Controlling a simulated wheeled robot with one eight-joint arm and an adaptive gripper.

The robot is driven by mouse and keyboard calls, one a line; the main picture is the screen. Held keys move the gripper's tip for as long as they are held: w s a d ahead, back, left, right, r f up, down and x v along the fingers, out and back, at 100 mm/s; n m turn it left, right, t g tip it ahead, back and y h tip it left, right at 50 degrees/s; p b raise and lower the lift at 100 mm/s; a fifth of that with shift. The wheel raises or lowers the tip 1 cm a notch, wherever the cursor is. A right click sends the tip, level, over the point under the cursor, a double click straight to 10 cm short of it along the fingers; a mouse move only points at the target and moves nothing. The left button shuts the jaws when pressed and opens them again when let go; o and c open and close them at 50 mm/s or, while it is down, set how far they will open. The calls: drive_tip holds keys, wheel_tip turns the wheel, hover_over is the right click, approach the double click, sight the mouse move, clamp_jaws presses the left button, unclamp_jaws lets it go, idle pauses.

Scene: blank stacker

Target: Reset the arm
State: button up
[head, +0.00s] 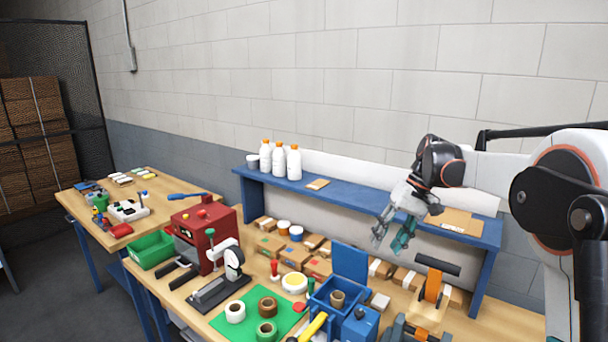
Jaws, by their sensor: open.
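My gripper (391,231) hangs from my white and black arm (485,170) at the right of the head view. Its fingers point down and are apart, with nothing between them. It is in the air in front of the blue shelf (350,213), above the wooden bench (190,314).
Below my gripper stand a blue bin (336,304) with a raised panel and an orange-black tape dispenser (432,290). A red machine (207,238), a green mat (252,330) with tape rolls and several small boxes lie further left. White bottles (279,162) stand on the shelf.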

drive_tip(key=s+a+r+t+h, duration=0.1)
drive_tip(key=s+r+t+h, duration=0.15)
drive_tip(key=s, duration=0.85)
drive_tip(key=s+a+r+t+h, duration=0.1)
drive_tip(key=s+t, duration=0.2)
drive_tip(key=s, duration=0.9)
drive_tip(key=s+f+t, duration=0.2)
drive_tip(key=s+f, duration=0.3)
drive_tip(key=s, duration=0.5)
wheel_tip(320, 180, down, 10)
drive_tip(key=h+b, duration=0.1)
drive_tip(key=b, duration=0.8)
drive_tip(key=shift+d+r+m, duration=0.2)
drive_tip(key=shift+m, duration=0.1)
